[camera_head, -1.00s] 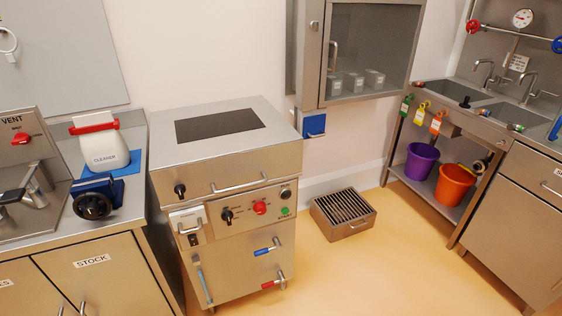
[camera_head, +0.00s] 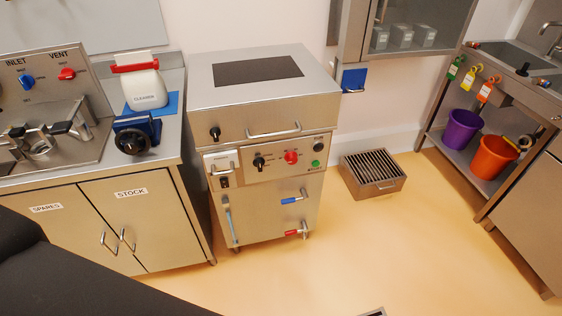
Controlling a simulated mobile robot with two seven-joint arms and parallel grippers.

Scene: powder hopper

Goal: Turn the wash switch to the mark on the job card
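A steel cabinet machine (camera_head: 264,105) with a dark top panel stands in the middle of the head view. Its front control strip carries a black rotary switch (camera_head: 259,163), a red knob (camera_head: 291,157) and a green button (camera_head: 315,163). Another black knob (camera_head: 215,134) sits higher at the left. The lettering around the black switch is too small to read, so I cannot tell which control is the wash switch or where it points. I cannot make out a job card. A black part of my own arm crosses the lower left; neither gripper shows.
A counter at left holds a cleaner bottle (camera_head: 145,88), a blue clamp-like device with a black handwheel (camera_head: 133,141) and a panel with INLET and VENT knobs. A floor grate box (camera_head: 372,174) stands right of the machine. The yellow floor in front is clear.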

